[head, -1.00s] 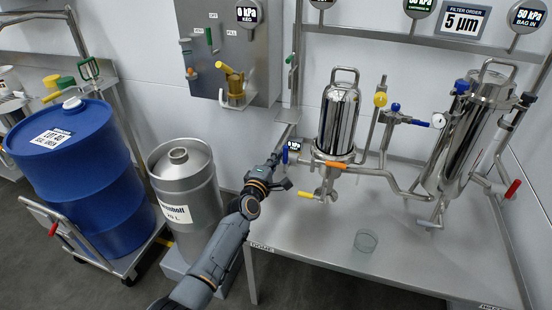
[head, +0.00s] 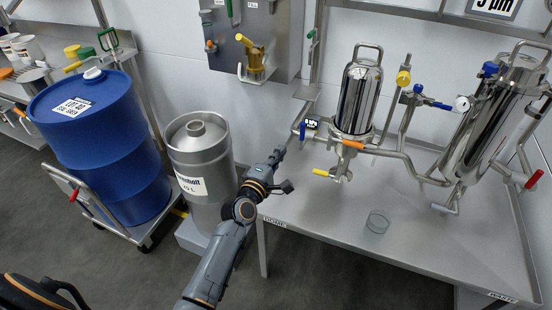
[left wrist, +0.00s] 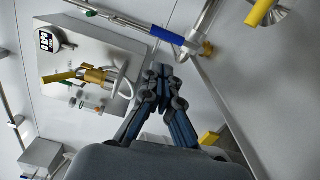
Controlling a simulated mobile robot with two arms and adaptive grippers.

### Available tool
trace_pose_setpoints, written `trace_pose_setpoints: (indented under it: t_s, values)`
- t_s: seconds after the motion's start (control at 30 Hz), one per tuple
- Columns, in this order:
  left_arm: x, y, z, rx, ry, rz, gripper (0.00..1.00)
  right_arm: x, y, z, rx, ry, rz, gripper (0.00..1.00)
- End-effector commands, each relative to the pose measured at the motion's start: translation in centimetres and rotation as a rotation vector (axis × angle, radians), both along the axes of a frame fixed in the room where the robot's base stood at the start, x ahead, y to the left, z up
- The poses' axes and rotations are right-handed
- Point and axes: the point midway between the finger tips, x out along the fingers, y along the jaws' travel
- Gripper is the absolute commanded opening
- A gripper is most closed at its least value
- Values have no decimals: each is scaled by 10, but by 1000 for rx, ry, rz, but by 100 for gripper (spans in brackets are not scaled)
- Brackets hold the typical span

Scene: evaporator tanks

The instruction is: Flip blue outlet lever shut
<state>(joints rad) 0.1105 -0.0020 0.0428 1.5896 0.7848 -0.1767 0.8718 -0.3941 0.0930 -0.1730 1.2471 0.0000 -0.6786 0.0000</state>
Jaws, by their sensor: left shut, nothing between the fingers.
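The blue outlet lever (head: 302,130) is at the left end of the pipe beside the upright steel filter housing (head: 357,100), next to a small pressure display. In the left wrist view the blue lever (left wrist: 168,36) lies close along the steel pipe, just beyond my fingertips. My left gripper (head: 279,152) is shut and empty, just left of and below the lever in the head view. In the left wrist view its fingertips (left wrist: 160,70) are together, with a visible gap to the lever. My right gripper does not show.
A second, tilted housing (head: 490,105) stands at right. A steel keg (head: 200,165) and a blue drum (head: 105,140) stand left.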

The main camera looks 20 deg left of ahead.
Motion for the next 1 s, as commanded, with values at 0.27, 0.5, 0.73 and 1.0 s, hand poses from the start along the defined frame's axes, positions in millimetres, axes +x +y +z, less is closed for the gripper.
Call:
trace_pose_setpoints:
  t_s: [0.27, 0.5, 0.73, 1.0]
  values:
    - [-22, 2, 0, -1, 1, 0, 0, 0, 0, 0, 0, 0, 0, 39]
    - [-22, 2, 0, -1, 1, 0, 0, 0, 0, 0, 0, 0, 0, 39]
    - [-22, 2, -1, 1, 2, -1, 0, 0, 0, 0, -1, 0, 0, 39]
    - [-74, -36, -35, 355, 146, -195, 0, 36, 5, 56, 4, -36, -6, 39]
